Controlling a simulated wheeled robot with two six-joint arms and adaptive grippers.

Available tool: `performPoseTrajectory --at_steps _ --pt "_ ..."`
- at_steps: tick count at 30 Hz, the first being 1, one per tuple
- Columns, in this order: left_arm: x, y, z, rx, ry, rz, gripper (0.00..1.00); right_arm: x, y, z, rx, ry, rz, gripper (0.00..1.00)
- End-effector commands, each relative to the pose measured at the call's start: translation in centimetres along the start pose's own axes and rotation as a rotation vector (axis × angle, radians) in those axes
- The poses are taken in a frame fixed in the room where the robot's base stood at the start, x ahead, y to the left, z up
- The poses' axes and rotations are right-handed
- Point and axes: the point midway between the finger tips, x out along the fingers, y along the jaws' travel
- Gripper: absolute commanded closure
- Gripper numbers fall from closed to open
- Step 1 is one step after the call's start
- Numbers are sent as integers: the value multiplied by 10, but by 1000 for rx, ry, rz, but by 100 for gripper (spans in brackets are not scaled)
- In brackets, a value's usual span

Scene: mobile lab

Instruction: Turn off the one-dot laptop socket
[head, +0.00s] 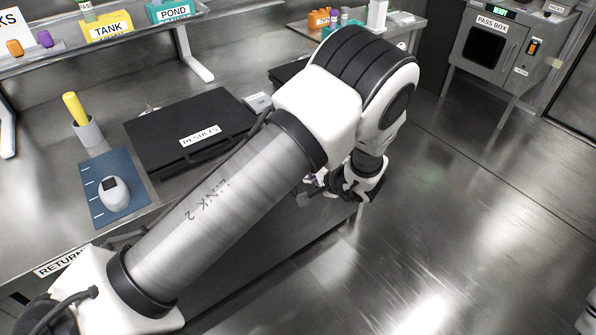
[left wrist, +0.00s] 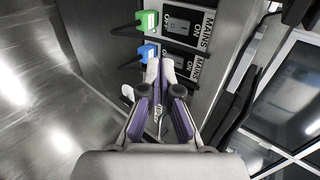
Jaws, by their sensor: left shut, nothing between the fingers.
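In the left wrist view, two sockets sit one above the other on a grey panel. The upper socket (left wrist: 180,22) has a green plug (left wrist: 147,22) and an "OFF" mark beside "MAINS ON". The lower socket (left wrist: 185,64) has a blue plug (left wrist: 147,52) and its own "MAINS ON" label. I cannot make out dots on either one. My left gripper (left wrist: 159,72) is shut and empty, its tips just below the blue plug and in front of the lower socket's edge; contact cannot be told. In the head view my left gripper (head: 316,190) is beside the bench edge, partly hidden. My right gripper is not in view.
A pass box (head: 487,45) stands at back right. The floor at right is clear.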

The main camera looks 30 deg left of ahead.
Motion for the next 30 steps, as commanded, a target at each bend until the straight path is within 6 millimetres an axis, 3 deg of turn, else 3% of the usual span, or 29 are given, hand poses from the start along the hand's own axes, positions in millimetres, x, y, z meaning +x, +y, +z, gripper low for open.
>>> performPoseTrajectory --at_steps 7,11,24,30 --pt "1 0 1 1 -1 1 100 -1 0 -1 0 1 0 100" --pt "11 1 1 1 -3 3 100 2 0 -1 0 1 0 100" --pt "102 1 2 0 -4 3 100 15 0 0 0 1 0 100" --pt "129 -15 2 -1 -3 2 100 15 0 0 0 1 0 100"
